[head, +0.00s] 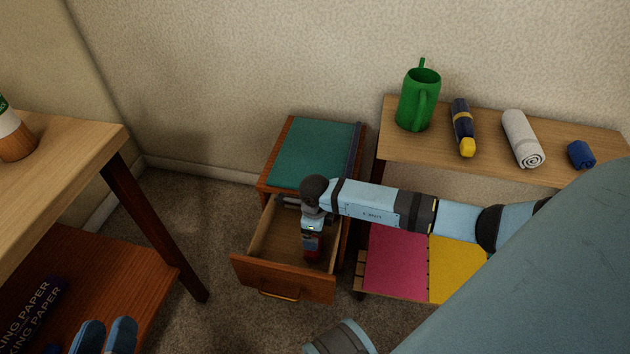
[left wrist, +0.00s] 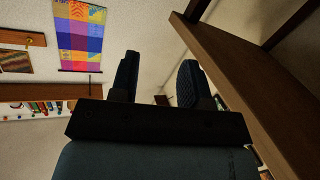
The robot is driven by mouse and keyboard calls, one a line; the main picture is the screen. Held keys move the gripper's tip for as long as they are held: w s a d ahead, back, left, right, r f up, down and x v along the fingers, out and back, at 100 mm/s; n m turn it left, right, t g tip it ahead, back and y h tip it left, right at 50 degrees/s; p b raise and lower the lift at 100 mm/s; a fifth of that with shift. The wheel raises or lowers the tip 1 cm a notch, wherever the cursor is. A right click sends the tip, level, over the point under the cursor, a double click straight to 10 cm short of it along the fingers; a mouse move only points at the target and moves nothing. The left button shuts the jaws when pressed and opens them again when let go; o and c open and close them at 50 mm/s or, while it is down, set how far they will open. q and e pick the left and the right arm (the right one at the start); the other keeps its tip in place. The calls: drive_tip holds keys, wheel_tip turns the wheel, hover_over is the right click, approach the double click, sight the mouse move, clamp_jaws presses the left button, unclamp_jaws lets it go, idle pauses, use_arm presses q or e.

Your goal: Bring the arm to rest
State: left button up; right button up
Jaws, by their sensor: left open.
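My left gripper (head: 104,332) shows at the bottom left of the head view, two blue fingertips apart. In the left wrist view its two dark fingers (left wrist: 160,80) stand apart with nothing between them. My right arm comes in from the right, over the low shelf, and bends down at the wrist into an open drawer (head: 283,288). My right gripper (head: 312,248) points down inside the drawer, seen from above. Its fingers are too small and dark to read, and whether it holds something cannot be told.
The drawer unit (head: 315,150) has a green top. A wooden shelf (head: 480,165) at right bears a green mug (head: 418,98), a dark-and-yellow tool (head: 462,128), a rolled towel (head: 521,138) and a blue item (head: 580,154). A wooden table (head: 75,150) stands at left, near my left gripper.

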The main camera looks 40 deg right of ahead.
use_arm(q)
drive_tip(key=shift+w+r+t, duration=0.1)
drive_tip(key=shift+r+t, duration=0.2)
drive_tip(key=shift+r, duration=0.6)
use_arm(e)
drive_tip(key=shift+r, duration=1.15)
